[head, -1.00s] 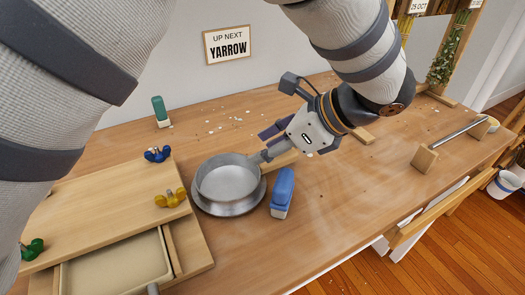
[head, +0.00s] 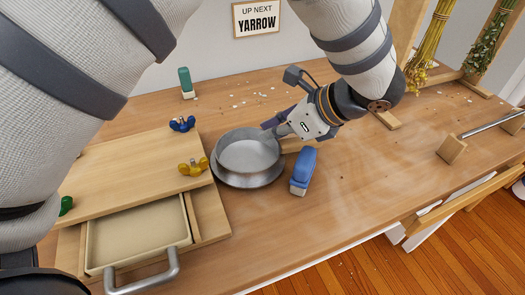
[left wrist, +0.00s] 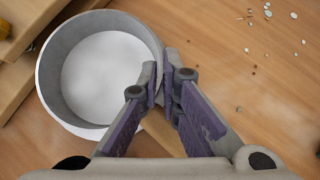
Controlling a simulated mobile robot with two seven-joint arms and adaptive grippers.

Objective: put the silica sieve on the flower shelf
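The silica sieve (head: 248,152) is a round grey metal pan with a pale floor. It sits on a wider grey round base on the bench, and it fills the upper left of the left wrist view (left wrist: 75,100). My left gripper (head: 280,130) reaches its far right rim from above. In the left wrist view its two purple-padded fingers (left wrist: 162,92) are close together with the rim wall between them, and a pale wooden piece lies below. My right gripper is not in view. I cannot make out a clear flower shelf; dried flowers (head: 428,45) hang on a wooden frame at upper right.
A blue block-shaped brush (head: 303,172) lies close right of the sieve. At left are a wooden board (head: 120,180) with coloured wing clamps and an open drawer tray (head: 140,232). A metal rod on wooden blocks (head: 452,149) is at right. The middle bench is mostly clear.

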